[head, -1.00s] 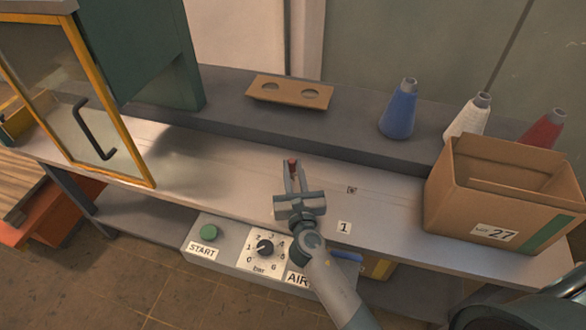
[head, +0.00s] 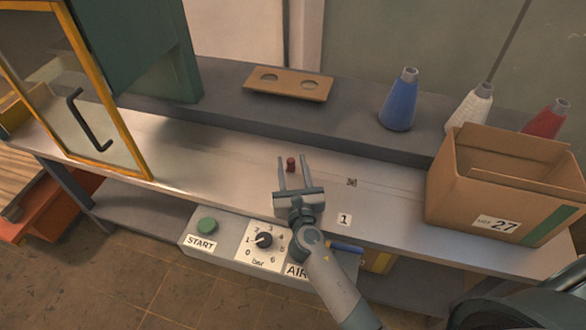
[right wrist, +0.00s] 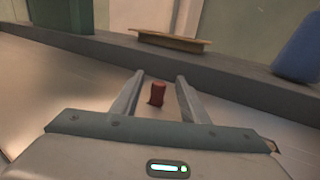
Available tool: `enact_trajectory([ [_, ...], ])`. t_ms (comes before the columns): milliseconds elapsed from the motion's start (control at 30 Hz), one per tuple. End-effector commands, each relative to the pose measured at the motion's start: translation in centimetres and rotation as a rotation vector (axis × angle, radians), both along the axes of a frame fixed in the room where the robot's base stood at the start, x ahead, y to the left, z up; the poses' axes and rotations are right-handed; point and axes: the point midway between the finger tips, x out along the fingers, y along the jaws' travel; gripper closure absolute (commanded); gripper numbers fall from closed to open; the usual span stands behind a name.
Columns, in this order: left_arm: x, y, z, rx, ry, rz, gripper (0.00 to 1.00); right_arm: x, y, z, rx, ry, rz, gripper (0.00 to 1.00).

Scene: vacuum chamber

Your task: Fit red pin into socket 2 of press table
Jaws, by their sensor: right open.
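The red pin (head: 291,164) stands upright on the press table (head: 225,160), just beyond the tips of my right gripper (head: 294,158). In the right wrist view the red pin (right wrist: 157,93) shows between and beyond the two open fingers (right wrist: 156,80), with space on both sides. My right gripper is open and empty. Whether the pin's foot sits in a socket is too small to tell. A small dark socket mark (head: 352,182) lies to the right of the pin, above the label 1 (head: 344,219). My left gripper is not in view.
A cardboard box (head: 485,208) stands at the table's right end. The raised back shelf holds a tan two-hole block (head: 288,85) and blue (head: 400,102), white and red cones. A yellow-framed glass door (head: 120,140) stands at left. The START button panel (head: 225,235) is below the front edge.

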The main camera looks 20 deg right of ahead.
Motion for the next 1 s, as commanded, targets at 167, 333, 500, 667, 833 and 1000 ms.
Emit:
enact_trajectory([
  [167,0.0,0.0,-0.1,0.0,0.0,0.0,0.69,-0.5,0.1,-0.1,0.0,0.001,0.0,0.59],
  [333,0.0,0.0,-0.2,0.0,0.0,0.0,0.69,-2.1,0.4,-0.2,0.0,0.002,0.0,0.59],
  [500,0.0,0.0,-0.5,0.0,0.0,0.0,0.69,-4.8,0.9,-0.2,0.0,0.002,0.001,0.59],
  [667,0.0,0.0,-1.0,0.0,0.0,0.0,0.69,-8.0,1.4,-0.3,0.0,0.002,0.0,0.59],
  [833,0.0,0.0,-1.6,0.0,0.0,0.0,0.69,-11.4,2.0,-0.3,0.002,0.003,0.0,0.59],
  [1000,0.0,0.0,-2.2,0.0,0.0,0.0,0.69,-14.3,2.5,-0.2,0.0,0.002,0.0,0.59],
])
